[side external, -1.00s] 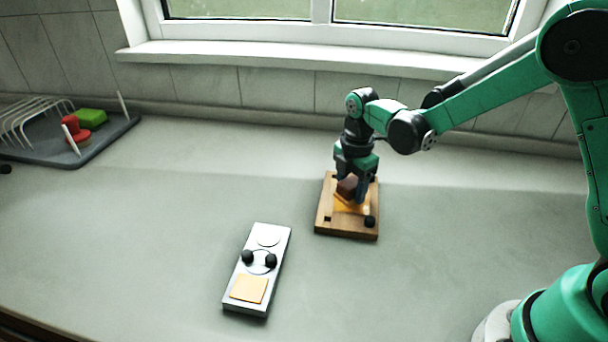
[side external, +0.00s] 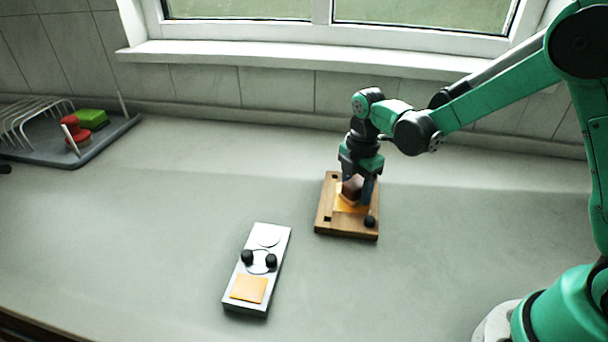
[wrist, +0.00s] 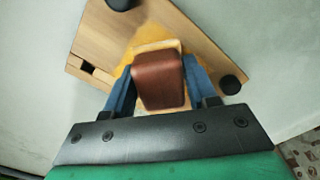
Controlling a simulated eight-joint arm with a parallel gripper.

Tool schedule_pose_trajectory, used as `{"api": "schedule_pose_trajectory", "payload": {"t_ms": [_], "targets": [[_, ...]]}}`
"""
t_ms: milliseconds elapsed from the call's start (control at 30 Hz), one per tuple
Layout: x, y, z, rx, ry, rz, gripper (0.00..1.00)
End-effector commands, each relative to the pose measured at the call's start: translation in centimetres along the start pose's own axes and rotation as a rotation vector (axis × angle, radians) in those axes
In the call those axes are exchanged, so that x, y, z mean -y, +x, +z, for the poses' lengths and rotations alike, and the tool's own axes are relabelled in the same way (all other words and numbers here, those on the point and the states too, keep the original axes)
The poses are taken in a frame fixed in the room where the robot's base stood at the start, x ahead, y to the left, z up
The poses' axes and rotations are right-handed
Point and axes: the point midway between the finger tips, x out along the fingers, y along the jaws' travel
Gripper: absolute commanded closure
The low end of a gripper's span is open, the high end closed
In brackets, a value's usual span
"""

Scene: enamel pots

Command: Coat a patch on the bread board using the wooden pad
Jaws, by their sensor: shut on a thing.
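The bread board (side external: 329,221) is a brown wooden slab lying on the counter, with dark round knobs and small dark square marks near its corners. My gripper (side external: 358,190) points down over the board and is shut on the wooden pad (side external: 351,187). In the wrist view the pad (wrist: 158,80) shows a red-brown block top with a pale edge, between my two blue fingers. A yellow-orange coated patch (side external: 346,208) shows on the board beside and under the pad. I cannot tell whether the pad touches the board.
A pale metal tray (side external: 236,303) with a yellow-orange square (side external: 249,289), two dark knobs and drawn circles lies to the left and nearer. A grey rack tray (side external: 95,150) with red and green items stands at the far left. The counter between is clear.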

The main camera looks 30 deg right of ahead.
Motion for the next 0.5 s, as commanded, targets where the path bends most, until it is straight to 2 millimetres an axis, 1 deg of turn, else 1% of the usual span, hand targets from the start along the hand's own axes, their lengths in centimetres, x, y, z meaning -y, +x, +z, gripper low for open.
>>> {"api": "schedule_pose_trajectory", "payload": {"t_ms": [100,500], "targets": [[0.6,0.1,-0.6,0.000,0.000,0.000,1.00],[-2.0,0.1,2.3,0.000,0.003,0.000,1.00]]}}
